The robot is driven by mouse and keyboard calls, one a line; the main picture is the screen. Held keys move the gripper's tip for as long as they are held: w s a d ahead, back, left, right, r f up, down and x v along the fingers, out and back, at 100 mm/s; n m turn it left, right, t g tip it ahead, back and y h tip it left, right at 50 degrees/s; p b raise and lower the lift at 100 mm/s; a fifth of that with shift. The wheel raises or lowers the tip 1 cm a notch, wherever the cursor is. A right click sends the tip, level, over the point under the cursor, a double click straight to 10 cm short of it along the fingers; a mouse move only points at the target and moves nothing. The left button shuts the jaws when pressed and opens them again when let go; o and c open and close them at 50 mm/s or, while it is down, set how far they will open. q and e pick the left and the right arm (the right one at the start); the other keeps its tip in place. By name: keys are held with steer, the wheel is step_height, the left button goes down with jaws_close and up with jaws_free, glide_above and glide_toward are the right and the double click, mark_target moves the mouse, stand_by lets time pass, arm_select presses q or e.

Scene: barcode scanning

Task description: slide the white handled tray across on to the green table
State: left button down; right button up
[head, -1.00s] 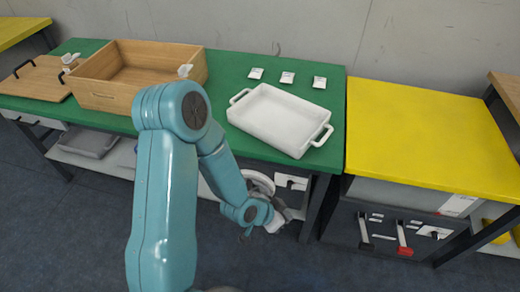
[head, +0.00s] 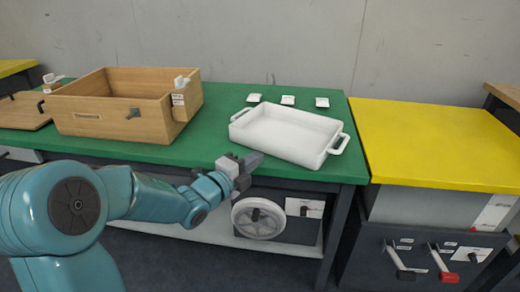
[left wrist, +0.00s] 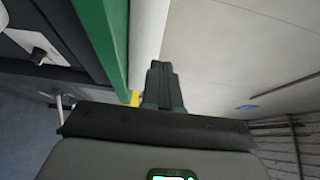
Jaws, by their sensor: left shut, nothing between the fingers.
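The white handled tray (head: 290,148) rests on the right part of the green table (head: 215,125). One loop handle is at its far left corner and another at its right end. My left gripper (head: 255,160) is at the table's front edge, just in front of the tray's near left side. Its fingers are shut and empty. In the left wrist view the shut fingers (left wrist: 162,80) point at the white tray wall (left wrist: 150,30), with the green table edge (left wrist: 114,35) to its left. I cannot tell whether they touch the tray. My right gripper is out of view.
A wooden box (head: 110,120) stands on the table's left, with a wooden board (head: 22,110) beyond it. Small white packets (head: 288,100) lie behind the tray. A yellow table (head: 430,145) adjoins on the right. A white wheel (head: 258,218) is below the front edge.

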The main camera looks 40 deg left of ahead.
mark_target(269, 141)
arm_select(q)
steer(key=w, duration=0.1)
steer(key=w+a, duration=0.1)
steer(key=w, duration=0.1)
steer(key=w+a, duration=0.1)
steer(key=w, duration=0.1)
steer(key=shift+w, duration=0.25)
steer(key=shift+w+a, duration=0.4)
steer(key=shift+w, duration=0.05)
steer(key=shift+b, duration=0.3)
